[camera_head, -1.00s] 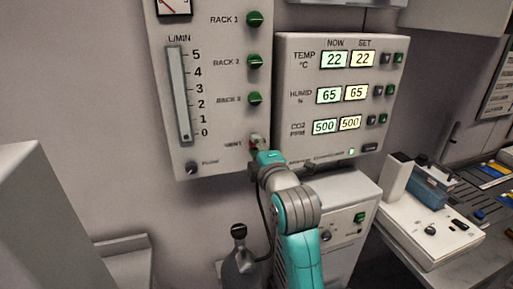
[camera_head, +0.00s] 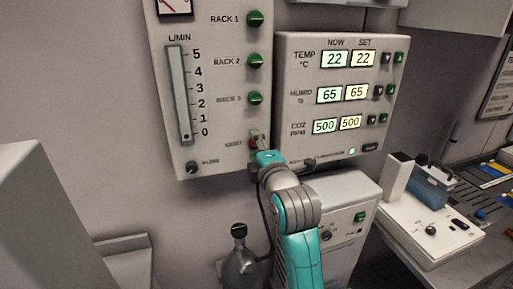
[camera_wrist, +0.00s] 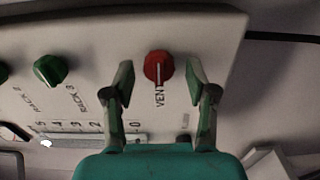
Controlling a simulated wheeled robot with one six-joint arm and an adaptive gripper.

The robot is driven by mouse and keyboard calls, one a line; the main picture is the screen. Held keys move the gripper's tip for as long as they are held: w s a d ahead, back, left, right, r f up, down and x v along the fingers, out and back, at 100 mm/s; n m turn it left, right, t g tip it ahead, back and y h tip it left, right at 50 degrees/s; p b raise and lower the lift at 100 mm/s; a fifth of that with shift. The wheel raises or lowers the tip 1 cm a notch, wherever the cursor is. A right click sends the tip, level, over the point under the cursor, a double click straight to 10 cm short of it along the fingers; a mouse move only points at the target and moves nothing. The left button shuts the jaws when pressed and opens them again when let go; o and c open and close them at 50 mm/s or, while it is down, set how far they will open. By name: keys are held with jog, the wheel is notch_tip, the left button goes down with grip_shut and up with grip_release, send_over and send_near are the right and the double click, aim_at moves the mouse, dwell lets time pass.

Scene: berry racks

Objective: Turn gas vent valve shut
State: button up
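The vent valve is a red round knob (camera_wrist: 159,67) with a pale line on it, beside the word VENT on the panel. In the wrist view it sits between and just beyond the tips of my gripper (camera_wrist: 160,82). The two fingers are spread apart, one on each side of the knob, with gaps showing on both sides.
Green knobs for RACK 1 (camera_head: 255,18), RACK 2 (camera_head: 255,61) and RACK 3 (camera_head: 255,98) sit above the vent knob. A display box (camera_head: 283,60) stands close on the right. A flow gauge (camera_head: 180,95) and a small dark knob (camera_head: 192,168) are on the left.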

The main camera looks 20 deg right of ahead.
jog(key=s, duration=1.2)
jog(key=shift+f, duration=0.1)
jog(key=s+f+m+g, duration=0.1)
jog(key=s+f+m, duration=0.4)
jog(key=s+f, duration=0.5)
jog(key=s+f+m+g, duration=0.1)
jog(key=s+f+m, duration=0.35)
jog(key=f, duration=0.95)
jog(key=s+f+m, duration=0.3)
jog(key=s+m, duration=0.1)
jog(key=s, duration=0.9)
jog(key=s+f+m+g, duration=0.1)
jog(key=s+f+m, duration=0.2)
jog(key=s, duration=1.1)
jog(key=shift+d+m, duration=0.2)
jog(key=shift+m, duration=0.65)
jog(key=shift+s+f, duration=0.1)
